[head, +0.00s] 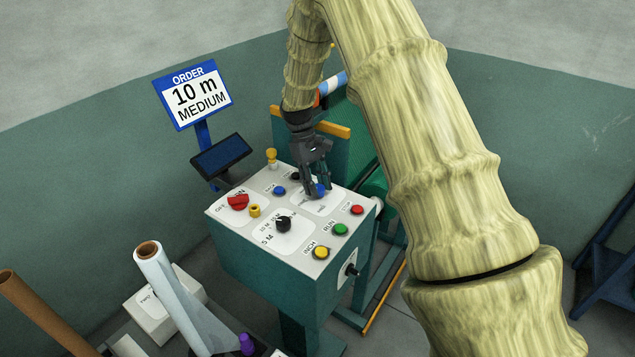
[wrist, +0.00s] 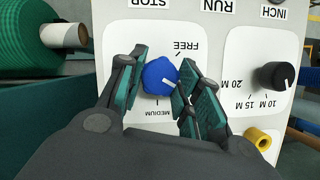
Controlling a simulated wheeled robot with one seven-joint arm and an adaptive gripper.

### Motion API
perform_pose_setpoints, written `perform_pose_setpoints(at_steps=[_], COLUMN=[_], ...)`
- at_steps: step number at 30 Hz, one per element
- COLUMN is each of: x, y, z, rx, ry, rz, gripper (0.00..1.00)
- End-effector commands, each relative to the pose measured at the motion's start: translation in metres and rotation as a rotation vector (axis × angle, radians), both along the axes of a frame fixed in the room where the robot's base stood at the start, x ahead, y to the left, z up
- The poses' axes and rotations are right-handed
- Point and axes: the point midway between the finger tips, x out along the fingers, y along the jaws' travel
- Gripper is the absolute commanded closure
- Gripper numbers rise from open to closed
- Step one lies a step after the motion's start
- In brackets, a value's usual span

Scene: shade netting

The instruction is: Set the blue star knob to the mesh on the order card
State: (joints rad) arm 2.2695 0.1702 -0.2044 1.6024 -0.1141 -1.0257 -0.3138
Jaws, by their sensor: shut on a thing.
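The order card (head: 194,95) reads "10 m MEDIUM". The blue star knob (wrist: 158,76) sits on a white plate on the control panel, and my gripper (wrist: 157,68) is shut on it, with a finger on either side. The knob also shows in the head view (head: 319,190), partly covered by the gripper (head: 316,172). A white mark on the knob points right and slightly down, toward a finger. Other labels may be hidden by the fingers.
The panel (head: 225,212) also carries a black length dial (head: 283,224), a red switch (head: 238,202), a yellow ring (head: 254,210) and red, green and yellow buttons. A green mesh roll (wrist: 35,38) lies beside it. Upright tubes stand at the lower left.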

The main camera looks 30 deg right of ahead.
Motion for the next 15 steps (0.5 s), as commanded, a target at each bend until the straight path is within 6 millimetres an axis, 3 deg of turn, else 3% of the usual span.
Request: perform_pose_setpoints(at_steps=[15], x=[0.0031], y=[-0.0053], z=[0.0038], rx=[0.000], ry=[-0.009], rz=[-0.493], gripper=[0.90])
